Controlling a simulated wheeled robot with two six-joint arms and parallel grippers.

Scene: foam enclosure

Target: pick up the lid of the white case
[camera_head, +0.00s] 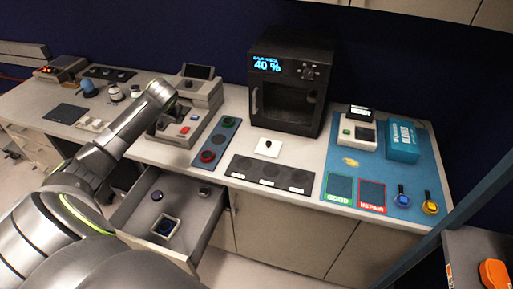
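A small white square piece (267,148) with a dark knob-like spot on top lies flat on the counter, in front of the black oven-like machine. It looks like a lid, but I cannot tell for sure. A small white-rimmed square case (166,227) with a dark blue inside sits in the open drawer. My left arm reaches in from the lower left, over the counter. My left gripper (172,117) is at its far end, in front of the grey machine, well left of the white square piece. Its fingers blend into the dark parts there. My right gripper is out of view.
The open drawer (200,220) juts out below the counter and also holds small round items. The black machine (290,85) reads 40 %. A blue mat (345,160) at right bears a blue box (403,141) and two watch-like items. A dark strip (270,174) lies near the front edge.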

